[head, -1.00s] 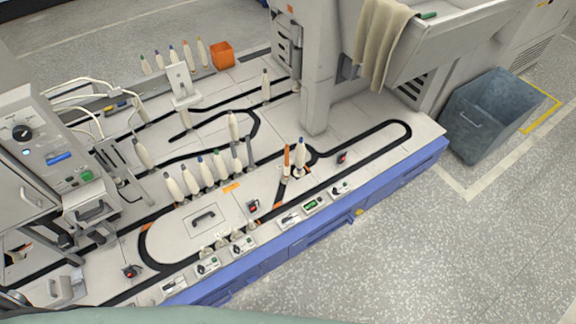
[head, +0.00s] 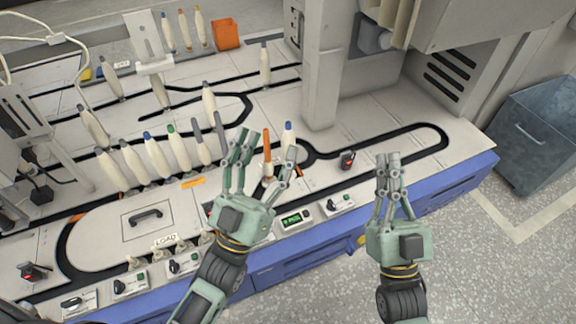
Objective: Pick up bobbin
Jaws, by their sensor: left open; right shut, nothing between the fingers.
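Several cream bobbins with coloured tips stand upright on the white machine deck. A row of them, including a green-tipped bobbin (head: 178,150), stands left of my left gripper. A blue-tipped bobbin (head: 288,137) stands just behind the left gripper's right finger, partly hidden. My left gripper (head: 262,160) is open and holds nothing. My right gripper (head: 388,165) is shut and empty, above the deck's front right edge.
Black track grooves (head: 400,134) run across the deck. A grey machine column (head: 324,90) rises behind the grippers. An orange box (head: 226,35) stands at the back. A blue-grey bin (head: 545,125) is on the floor at right. The deck's right end is mostly clear.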

